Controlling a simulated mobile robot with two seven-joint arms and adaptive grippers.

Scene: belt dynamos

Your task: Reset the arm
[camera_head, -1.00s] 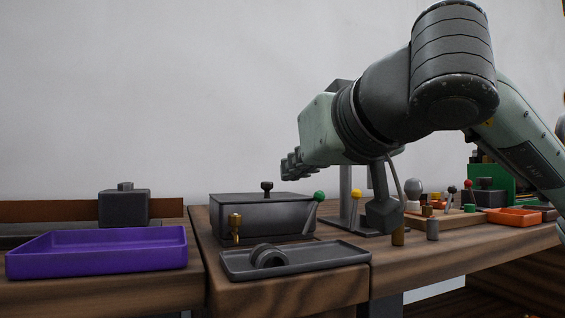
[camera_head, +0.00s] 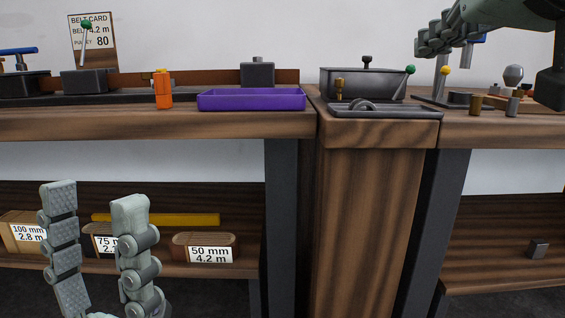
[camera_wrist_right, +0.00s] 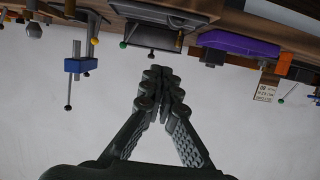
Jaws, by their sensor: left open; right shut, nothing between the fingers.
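My right arm comes in at the upper right of the head view. Its gripper (camera_head: 447,38) is held above the right part of the bench, near the green-knobbed lever (camera_head: 410,70). In the right wrist view the fingers of this gripper (camera_wrist_right: 160,75) are together and hold nothing. My left gripper (camera_head: 97,200) is at the lower left of the head view, pointing up with its two fingers apart and empty. It is in front of the lower shelf and its labelled boxes.
A purple tray (camera_head: 250,107) and an orange object (camera_head: 162,90) are on the left bench. A dark lidded box (camera_head: 350,84) and a dark tray (camera_head: 372,112) stand on the middle block. The lower shelf holds labelled boxes, including one marked 50 mm (camera_head: 204,240).

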